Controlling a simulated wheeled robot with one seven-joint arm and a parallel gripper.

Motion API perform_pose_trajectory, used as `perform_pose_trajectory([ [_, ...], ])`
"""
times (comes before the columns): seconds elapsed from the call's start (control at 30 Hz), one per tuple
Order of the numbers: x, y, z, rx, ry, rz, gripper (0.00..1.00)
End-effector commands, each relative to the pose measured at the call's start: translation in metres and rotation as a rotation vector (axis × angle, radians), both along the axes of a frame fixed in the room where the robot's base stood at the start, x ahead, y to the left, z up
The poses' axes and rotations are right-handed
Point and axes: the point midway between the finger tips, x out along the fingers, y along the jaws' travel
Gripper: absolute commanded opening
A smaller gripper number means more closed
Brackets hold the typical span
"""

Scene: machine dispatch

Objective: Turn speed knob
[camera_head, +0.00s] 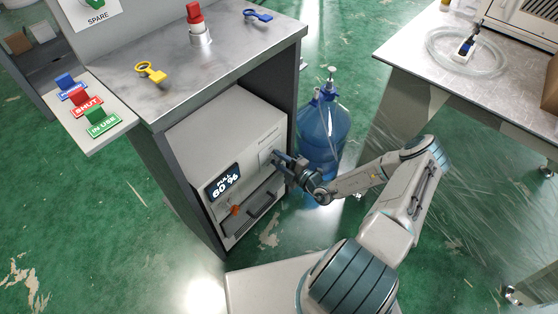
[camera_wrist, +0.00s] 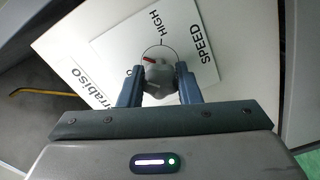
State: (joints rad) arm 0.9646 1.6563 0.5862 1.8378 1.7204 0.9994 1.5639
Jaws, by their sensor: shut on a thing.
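The speed knob (camera_wrist: 158,80) is a grey knob with a red pointer on a white panel (camera_wrist: 190,45) in the wrist view. Printed marks around it read SPEED and HIGH; another mark is partly hidden by a finger. The red pointer aims to the upper left of the knob, near the end of the dial arc. My gripper (camera_wrist: 160,88) is shut on the knob, with one blue finger on each side. In the head view my gripper (camera_head: 281,160) is at the front of the white machine (camera_head: 222,140), and hides the knob there.
The machine sits under a grey bench (camera_head: 190,75) and has a display (camera_head: 222,184) reading PULL 60 %. A blue water bottle (camera_head: 325,130) stands just beyond my arm. A table (camera_head: 420,55) stands at the right. Green floor is open at the lower left.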

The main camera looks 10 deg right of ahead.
Motion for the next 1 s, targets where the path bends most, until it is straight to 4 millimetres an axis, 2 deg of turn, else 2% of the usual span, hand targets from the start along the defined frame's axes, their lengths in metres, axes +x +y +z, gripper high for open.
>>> perform_pose_trajectory([
  [0.03, -0.0037, 0.0046, -0.0025, 0.015, 0.017, 0.011, 0.08],
  [0.67, -0.0038, 0.0049, -0.0021, 0.053, 0.044, 0.010, 0.08],
  [0.7, -0.0039, 0.0050, -0.0022, 0.053, 0.044, 0.010, 0.36],
  [0.77, -0.0035, 0.0045, -0.0020, 0.054, 0.044, 0.009, 0.52],
  [1.0, -0.0016, -0.0004, -0.0008, 0.052, 0.040, 0.001, 0.52],
])
